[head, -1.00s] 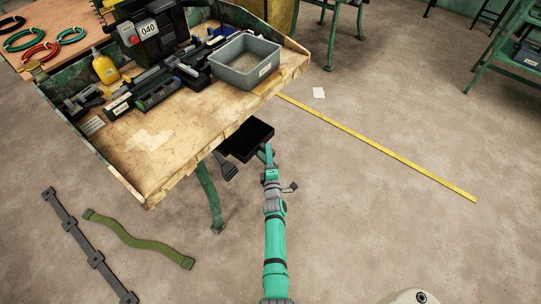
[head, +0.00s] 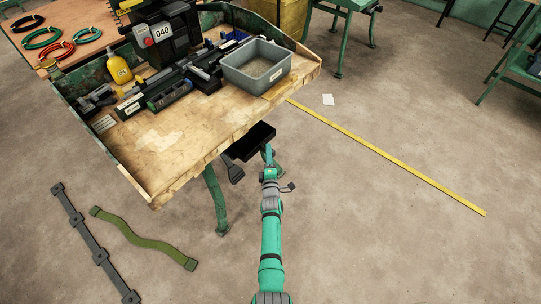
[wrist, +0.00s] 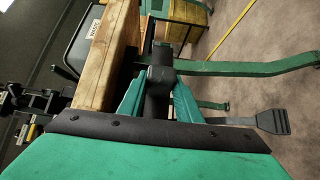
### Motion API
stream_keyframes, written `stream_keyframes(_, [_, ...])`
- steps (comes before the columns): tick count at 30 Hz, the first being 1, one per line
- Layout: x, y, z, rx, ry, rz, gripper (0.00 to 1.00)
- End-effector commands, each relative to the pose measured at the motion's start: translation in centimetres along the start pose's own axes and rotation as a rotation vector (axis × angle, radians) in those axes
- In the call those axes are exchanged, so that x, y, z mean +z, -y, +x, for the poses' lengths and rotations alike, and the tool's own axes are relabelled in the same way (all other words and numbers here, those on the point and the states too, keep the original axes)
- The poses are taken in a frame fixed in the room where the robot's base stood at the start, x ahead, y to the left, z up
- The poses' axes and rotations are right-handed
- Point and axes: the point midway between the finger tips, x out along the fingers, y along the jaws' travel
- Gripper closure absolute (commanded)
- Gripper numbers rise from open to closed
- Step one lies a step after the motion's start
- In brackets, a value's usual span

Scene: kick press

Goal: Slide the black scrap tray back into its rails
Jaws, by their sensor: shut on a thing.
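The black scrap tray (head: 254,143) shows in the head view just under the front edge of the wooden bench. Part of it sticks out, and its rear is hidden beneath the bench top. My gripper (head: 269,152) is at the tray's near right side. In the wrist view my gripper (wrist: 158,100) has its two green fingers shut on a black upright part (wrist: 158,80) of the tray, close beside the bench's wooden edge. The rails are hidden under the bench.
The wooden bench (head: 165,140) carries a grey bin (head: 257,66), a press (head: 165,40) and a yellow bottle (head: 119,69). A green leg (head: 215,200) and a black pedal (head: 235,173) are below the tray. A yellow floor strip (head: 390,158) runs right.

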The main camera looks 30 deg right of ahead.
Motion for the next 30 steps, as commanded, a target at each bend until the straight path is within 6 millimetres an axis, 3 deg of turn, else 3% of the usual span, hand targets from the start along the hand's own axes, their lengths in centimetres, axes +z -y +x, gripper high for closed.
stream_keyframes(30, [-1.8,-0.2,1.8,0.002,0.0,0.002,1.0])
